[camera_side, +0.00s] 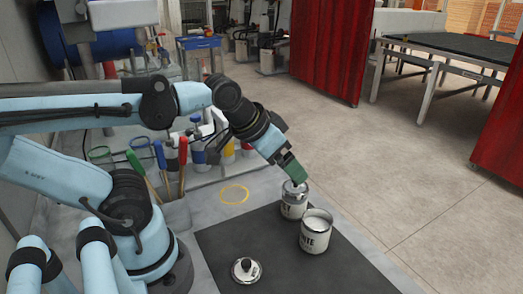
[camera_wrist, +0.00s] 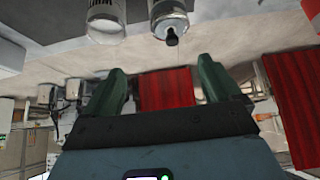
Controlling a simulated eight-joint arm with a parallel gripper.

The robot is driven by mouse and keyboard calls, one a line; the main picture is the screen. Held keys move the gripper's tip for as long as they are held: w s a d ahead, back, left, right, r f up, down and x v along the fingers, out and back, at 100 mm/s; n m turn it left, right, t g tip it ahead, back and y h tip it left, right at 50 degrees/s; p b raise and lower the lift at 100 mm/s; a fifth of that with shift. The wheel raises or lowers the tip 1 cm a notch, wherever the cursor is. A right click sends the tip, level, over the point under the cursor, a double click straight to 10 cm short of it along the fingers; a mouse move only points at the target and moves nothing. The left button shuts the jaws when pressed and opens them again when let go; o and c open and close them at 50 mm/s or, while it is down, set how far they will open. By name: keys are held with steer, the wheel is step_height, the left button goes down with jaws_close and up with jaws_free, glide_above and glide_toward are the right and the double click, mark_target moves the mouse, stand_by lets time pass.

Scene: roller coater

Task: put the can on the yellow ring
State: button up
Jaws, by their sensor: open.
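My gripper (camera_side: 295,176) is just above the silver-topped can, pointing down at a slant. In the wrist view my gripper (camera_wrist: 163,82) is open and empty; the silver-topped can with a dark knob (camera_wrist: 170,24) and the other can (camera_wrist: 106,24) are beyond the fingers.
A round lid with a black knob (camera_side: 246,270) lies on the dark mat (camera_side: 285,250) left of the cans. A holder with tools (camera_side: 176,212) and several bottles stand left of and behind the ring. The mat's near middle is clear.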

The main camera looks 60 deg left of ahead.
step_height(320, 180, up, 3)
steer(key=m+g+h, duration=0.3)
steer(key=m+h, duration=0.5)
steer(key=m, duration=0.5)
glide_toward(317, 221)
steer(key=shift+w+d+f, duration=0.25)
steer(key=shift+d+f, duration=0.4)
steer(key=shift+d, duration=0.75)
steer(key=shift+w+d+f, duration=0.2)
steer(key=shift+d+f, duration=0.5)
steer(key=shift+d, duration=0.65)
steer(key=shift+w+d+f, duration=0.25)
steer(key=shift+d+f, duration=0.4)
steer(key=shift+d, duration=0.75)
